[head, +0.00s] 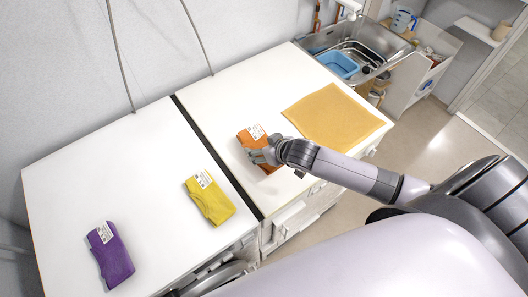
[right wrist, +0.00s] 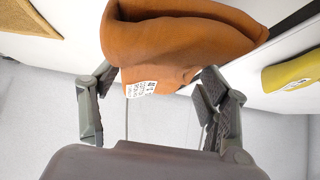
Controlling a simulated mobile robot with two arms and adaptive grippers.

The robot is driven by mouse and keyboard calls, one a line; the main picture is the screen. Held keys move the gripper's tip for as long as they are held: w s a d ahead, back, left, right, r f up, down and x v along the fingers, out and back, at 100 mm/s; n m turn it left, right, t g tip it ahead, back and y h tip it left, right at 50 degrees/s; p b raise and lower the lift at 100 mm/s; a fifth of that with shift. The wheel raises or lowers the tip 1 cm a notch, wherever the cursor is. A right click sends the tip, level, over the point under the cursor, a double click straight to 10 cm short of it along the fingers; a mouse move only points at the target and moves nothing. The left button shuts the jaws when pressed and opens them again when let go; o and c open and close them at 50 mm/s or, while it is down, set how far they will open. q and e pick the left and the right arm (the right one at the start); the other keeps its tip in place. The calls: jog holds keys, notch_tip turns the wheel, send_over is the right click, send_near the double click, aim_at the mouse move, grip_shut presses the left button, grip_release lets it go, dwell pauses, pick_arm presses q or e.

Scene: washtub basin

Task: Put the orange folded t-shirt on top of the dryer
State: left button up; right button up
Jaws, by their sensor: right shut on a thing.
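The orange folded t-shirt (head: 250,136) with a white label is over the white top of the right-hand unit, near the dark gap between the two units. My right gripper (head: 268,155) is shut on its near edge. In the right wrist view the orange t-shirt (right wrist: 185,40) sags between the two fingers of the right gripper (right wrist: 160,95), its label hanging below. I cannot tell how far it is above the surface. The left-hand white top (head: 125,165) belongs to a unit with a round door partly showing below. My left gripper is not in view.
A yellow folded t-shirt (head: 209,199) and a purple one (head: 110,255) lie on the left-hand top. A tan mat (head: 333,117) lies on the right-hand top. A sink with a blue basin (head: 337,64) is behind it. The left-hand top's back half is clear.

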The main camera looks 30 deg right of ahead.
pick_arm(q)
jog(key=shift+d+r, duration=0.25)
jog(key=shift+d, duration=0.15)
pick_arm(e)
jog(key=shift+f, duration=2.05)
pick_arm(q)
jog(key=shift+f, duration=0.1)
pick_arm(e)
jog(key=o, duration=1.2)
jog(key=shift+f, duration=0.1)
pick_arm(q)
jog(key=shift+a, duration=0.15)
pick_arm(e)
jog(key=shift+o, duration=0.2)
jog(key=shift+r, duration=0.2)
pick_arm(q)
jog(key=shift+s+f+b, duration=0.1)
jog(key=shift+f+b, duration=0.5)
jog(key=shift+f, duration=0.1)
pick_arm(e)
jog(key=v, duration=1.2)
